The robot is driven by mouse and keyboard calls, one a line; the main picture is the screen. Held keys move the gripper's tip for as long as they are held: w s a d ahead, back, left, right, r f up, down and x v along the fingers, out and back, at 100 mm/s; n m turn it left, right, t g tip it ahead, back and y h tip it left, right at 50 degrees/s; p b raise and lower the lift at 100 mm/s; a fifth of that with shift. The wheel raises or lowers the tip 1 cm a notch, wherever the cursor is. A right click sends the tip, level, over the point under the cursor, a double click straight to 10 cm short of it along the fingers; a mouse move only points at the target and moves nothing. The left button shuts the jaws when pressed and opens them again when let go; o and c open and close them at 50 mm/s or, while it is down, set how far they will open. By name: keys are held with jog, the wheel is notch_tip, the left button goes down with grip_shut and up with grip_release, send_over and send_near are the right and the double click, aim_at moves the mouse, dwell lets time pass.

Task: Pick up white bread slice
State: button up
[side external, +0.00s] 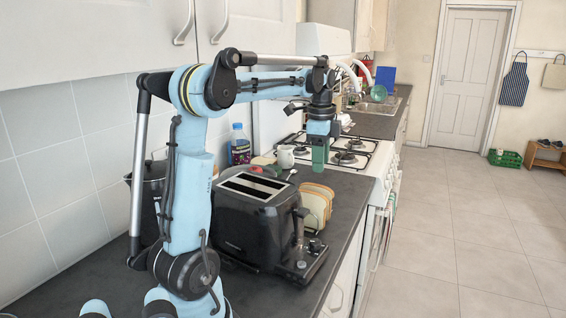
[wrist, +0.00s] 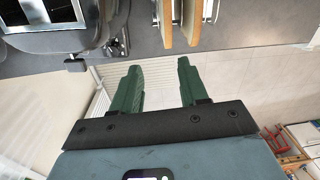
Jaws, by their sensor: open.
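Two bread slices (side external: 316,203) stand upright side by side to the right of the black toaster (side external: 250,215) on the dark counter. In the wrist view they are seen nearly edge-on at the top, one slice on the left (wrist: 167,24) and one on the right (wrist: 193,22), with a dark gap between them. I cannot tell which is the white one. My gripper (side external: 319,160) hangs above and slightly beyond the slices, pointing down. In the wrist view my gripper (wrist: 160,66) has its green fingers apart, with nothing between them and both slices beyond the fingertips.
The toaster stands close on the slices' left. A white cup (side external: 286,156) and a bottle (side external: 240,145) are behind it. The stove (side external: 350,155) lies beyond the counter. The counter's front edge is close on the right, with open floor (side external: 470,240) past it.

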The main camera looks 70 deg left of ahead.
jog(key=a+m, duration=0.1)
jog(key=a, duration=0.3)
send_over(310, 195)
jog(key=shift+g+h, duration=0.3)
jog(key=f, duration=0.7)
jog(key=shift+s+a+f, duration=0.1)
jog(key=shift+a, duration=0.3)
jog(key=shift+w+d+f, duration=0.1)
jog(key=shift+w+f, duration=0.05)
jog(key=shift+f, duration=1.2)
jog(key=shift+w+f, duration=0.1)
jog(key=shift+f, duration=1.25)
jog(key=shift+c, duration=0.2)
grip_shut()
